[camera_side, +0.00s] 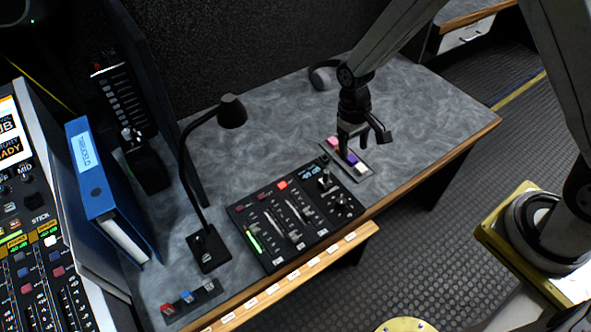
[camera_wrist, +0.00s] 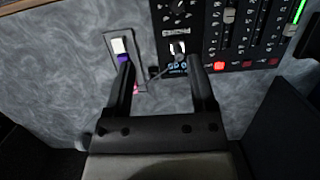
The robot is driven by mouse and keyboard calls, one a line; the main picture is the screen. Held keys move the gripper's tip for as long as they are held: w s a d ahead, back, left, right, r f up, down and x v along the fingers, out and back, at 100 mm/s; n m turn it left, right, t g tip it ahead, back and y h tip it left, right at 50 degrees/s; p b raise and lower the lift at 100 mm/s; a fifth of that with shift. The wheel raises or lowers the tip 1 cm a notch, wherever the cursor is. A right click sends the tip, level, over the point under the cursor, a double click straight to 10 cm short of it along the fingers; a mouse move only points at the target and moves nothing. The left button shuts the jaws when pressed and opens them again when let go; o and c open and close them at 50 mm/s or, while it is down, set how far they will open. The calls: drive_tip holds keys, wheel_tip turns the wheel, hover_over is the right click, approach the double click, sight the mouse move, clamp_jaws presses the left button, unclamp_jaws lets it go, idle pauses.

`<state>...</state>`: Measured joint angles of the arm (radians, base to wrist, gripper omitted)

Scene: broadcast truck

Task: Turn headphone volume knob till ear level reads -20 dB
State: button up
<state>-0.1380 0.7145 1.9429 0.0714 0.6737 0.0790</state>
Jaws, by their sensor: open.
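The black mixer panel (camera_side: 290,212) lies on the grey desk. Its upper right section has a small blue readout (camera_side: 310,171), too small to read. A dark upright knob (camera_side: 325,181) stands just below the readout. In the wrist view the knob (camera_wrist: 178,48) is near the right fingertip, with the readout (camera_wrist: 179,68) upside down next to it. Which knob is the headphone volume is not legible. My gripper (camera_side: 364,143) points down, open and empty, above the button strip right of the panel. In the wrist view my gripper (camera_wrist: 160,60) has its fingers spread, with nothing between them touching.
A strip of pink, purple and white buttons (camera_side: 361,168) lies under my gripper. A black gooseneck lamp (camera_side: 232,111) and a blue binder (camera_side: 92,170) stand to the left. A headset (camera_side: 322,77) lies at the back. The desk right of the strip is clear.

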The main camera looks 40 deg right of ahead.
sight(341, 201)
drive_tip(key=a+f+g, duration=0.2)
drive_tip(key=a+f, duration=0.1)
drive_tip(key=f, duration=0.5)
drive_tip(key=shift+w+a+f, duration=0.15)
drive_tip(key=shift+w+f, duration=0.15)
drive_tip(key=shift+w, duration=0.05)
drive_tip(key=shift+x, duration=3.9)
drive_tip(key=shift+s, duration=0.1)
clamp_jaws()
